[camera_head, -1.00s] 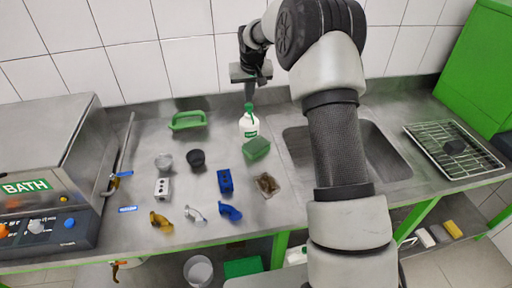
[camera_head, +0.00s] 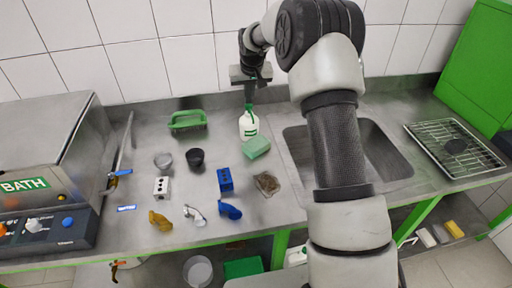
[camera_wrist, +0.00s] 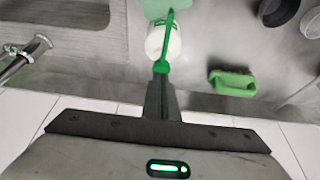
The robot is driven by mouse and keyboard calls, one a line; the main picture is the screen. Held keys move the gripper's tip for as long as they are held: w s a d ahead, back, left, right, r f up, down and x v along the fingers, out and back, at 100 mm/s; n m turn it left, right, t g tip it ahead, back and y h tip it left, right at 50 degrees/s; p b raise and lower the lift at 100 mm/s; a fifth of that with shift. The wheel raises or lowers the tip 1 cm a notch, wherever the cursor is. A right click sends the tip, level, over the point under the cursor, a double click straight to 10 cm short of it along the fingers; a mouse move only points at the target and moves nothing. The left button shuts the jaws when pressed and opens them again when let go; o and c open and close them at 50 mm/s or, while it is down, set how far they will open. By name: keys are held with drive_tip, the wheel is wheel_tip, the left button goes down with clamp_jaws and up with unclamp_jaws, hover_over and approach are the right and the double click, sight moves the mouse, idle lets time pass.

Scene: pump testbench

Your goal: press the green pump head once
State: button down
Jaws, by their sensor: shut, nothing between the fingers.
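A white bottle (camera_head: 248,126) with a green pump head (camera_head: 249,106) stands upright at the back of the steel counter, left of the sink. My gripper (camera_head: 249,98) is shut and points down directly above the pump head, with its tips at or very near it. In the wrist view the gripper tips (camera_wrist: 161,72) meet the base of the green pump head (camera_wrist: 165,42), whose spout points away toward the top of the picture. The white bottle (camera_wrist: 163,40) shows partly behind it. Whether the tips touch the head is hard to tell.
A green sponge (camera_head: 256,147) lies just in front of the bottle. A green-handled brush (camera_head: 187,120) is to its left, with cups and small blocks nearer the front. The sink (camera_head: 375,150) is on the right, and the tiled wall is close behind.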

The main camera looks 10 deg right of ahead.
drive_tip(key=shift+f+b, duration=0.3)
drive_tip(key=shift+f, duration=0.35)
drive_tip(key=shift+s, duration=0.1)
drive_tip(key=shift+r, duration=0.1)
drive_tip(key=shift+r+p, duration=0.75)
drive_tip(key=shift+r, duration=0.4)
wheel_tip(320, 180, up, 6)
drive_tip(key=p, duration=0.3)
drive_tip(key=shift+p, duration=0.4)
